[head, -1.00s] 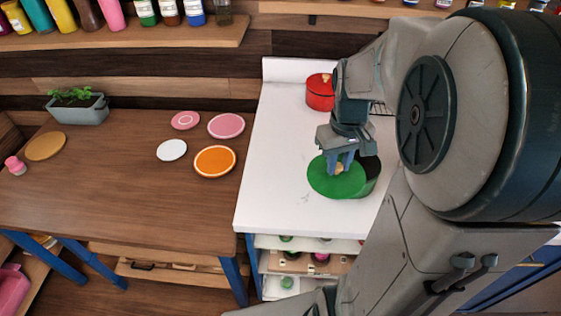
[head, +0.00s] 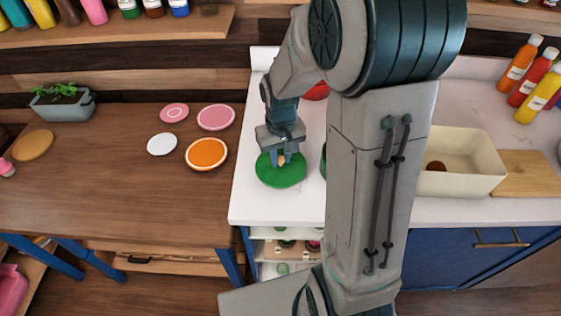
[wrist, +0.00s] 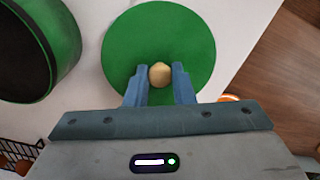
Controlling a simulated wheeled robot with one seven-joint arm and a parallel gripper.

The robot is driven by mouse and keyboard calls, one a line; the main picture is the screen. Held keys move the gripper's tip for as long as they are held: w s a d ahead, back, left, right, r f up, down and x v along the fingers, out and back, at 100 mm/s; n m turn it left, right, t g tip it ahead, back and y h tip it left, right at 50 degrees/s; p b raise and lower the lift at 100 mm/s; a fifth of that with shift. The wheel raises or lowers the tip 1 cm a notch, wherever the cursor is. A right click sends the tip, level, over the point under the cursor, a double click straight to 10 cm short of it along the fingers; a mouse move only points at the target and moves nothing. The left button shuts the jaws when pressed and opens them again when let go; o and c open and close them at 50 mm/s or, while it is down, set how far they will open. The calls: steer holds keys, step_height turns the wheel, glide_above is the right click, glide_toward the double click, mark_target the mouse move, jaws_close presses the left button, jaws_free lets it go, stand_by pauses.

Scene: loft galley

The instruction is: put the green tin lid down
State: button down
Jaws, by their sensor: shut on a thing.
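The green tin lid (head: 281,174) is a flat green disc with a pale round knob, above the left part of the white counter. My gripper (head: 283,157) is shut on its knob; the wrist view shows the two blue fingers either side of the knob (wrist: 160,74). Whether the lid touches the counter I cannot tell. The green tin (wrist: 38,48) stands open and dark inside, to the left of the lid in the wrist view. In the head view my arm hides most of the tin, with a green sliver (head: 323,162) showing.
A red pot (head: 316,92) stands behind, partly hidden by my arm. The white counter (head: 262,208) is bare in front of the lid. A wooden table (head: 110,195) with an orange plate (head: 206,153) lies left. A cream bin (head: 462,160) stands right of my arm.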

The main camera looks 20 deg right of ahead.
mark_target(281, 158)
steer(key=shift+f, duration=1.65)
steer(key=shift+f, duration=0.1)
steer(key=c, duration=1.2)
jaws_free()
steer(key=shift+c, duration=0.2)
step_height(281, 158, up, 12)
steer(key=shift+s+r, duration=0.1)
steer(key=shift+r, duration=0.05)
steer(key=s+r+m+t, duration=0.1)
steer(key=s+r+t, duration=0.2)
steer(key=s, duration=1.1)
steer(key=shift+r+t, duration=0.3)
steer(key=shift+r, duration=0.75)
